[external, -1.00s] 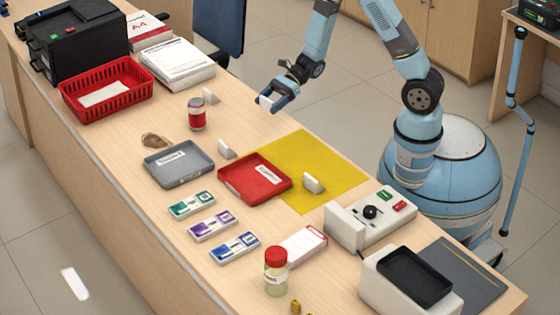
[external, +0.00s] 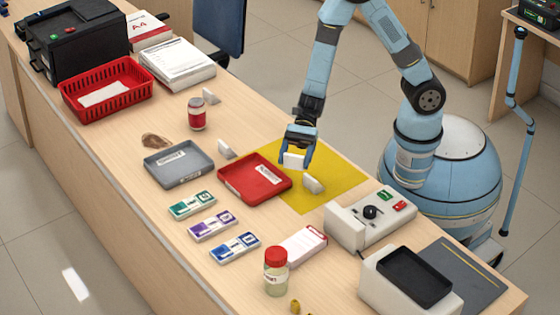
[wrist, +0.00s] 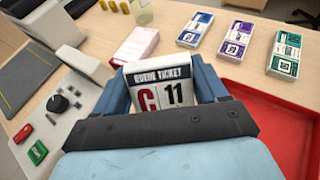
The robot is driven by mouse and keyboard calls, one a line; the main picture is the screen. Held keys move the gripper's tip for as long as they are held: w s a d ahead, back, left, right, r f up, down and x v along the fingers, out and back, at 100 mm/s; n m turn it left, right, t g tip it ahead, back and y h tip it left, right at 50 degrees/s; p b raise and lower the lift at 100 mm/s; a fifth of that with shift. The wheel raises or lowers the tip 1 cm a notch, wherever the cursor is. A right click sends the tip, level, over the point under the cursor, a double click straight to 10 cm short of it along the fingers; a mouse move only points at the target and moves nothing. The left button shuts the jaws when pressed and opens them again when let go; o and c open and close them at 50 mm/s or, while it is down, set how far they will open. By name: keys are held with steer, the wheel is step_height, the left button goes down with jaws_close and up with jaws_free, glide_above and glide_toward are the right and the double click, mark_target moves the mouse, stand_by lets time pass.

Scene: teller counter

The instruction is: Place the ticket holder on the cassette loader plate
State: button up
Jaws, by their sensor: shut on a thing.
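My gripper (external: 297,150) is shut on a small white ticket holder (external: 293,161). In the wrist view it sits between the fingers (wrist: 160,90), its printed face reading "QUEUE TICKET C 11" (wrist: 158,76). In the external view the holder appears over the yellow mat (external: 338,172), behind the red tray; its exact height is unclear. No plate is labelled as the cassette loader plate. A dark grey plate with a yellow line (external: 465,275) lies at the counter's near right end. I cannot tell which surface is the loader plate.
A small white upright piece (external: 313,184) stands near the mat's front, close to my gripper. The red tray (external: 255,195) and a grey tray (external: 180,178) lie left. A control box with a knob (external: 372,215) and a white device with a black tray (external: 412,278) stand right.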

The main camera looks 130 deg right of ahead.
steer(key=s+a+n+g+y, duration=0.2)
steer(key=s+a+n, duration=0.1)
steer(key=a, duration=1.1)
steer(key=s+a+n+g+y, duration=0.2)
steer(key=a+g, duration=0.1)
steer(key=a, duration=1)
steer(key=s+a+n+g+y, duration=0.1)
steer(key=s+a+n+g, duration=0.5)
steer(key=s+a, duration=1.3)
steer(key=w+a+f, duration=0.2)
steer(key=w+a, duration=0.1)
steer(key=w+a+f, duration=0.3)
steer(key=w+a, duration=0.1)
steer(key=w+a+f, duration=0.3)
steer(key=shift+w+a+f, duration=0.15)
steer(key=shift+w+f, duration=0.05)
steer(key=shift+w, duration=0.1)
steer(key=shift+w+a+f, duration=0.25)
steer(key=shift+f, duration=1.75)
steer(key=shift+y, duration=0.3)
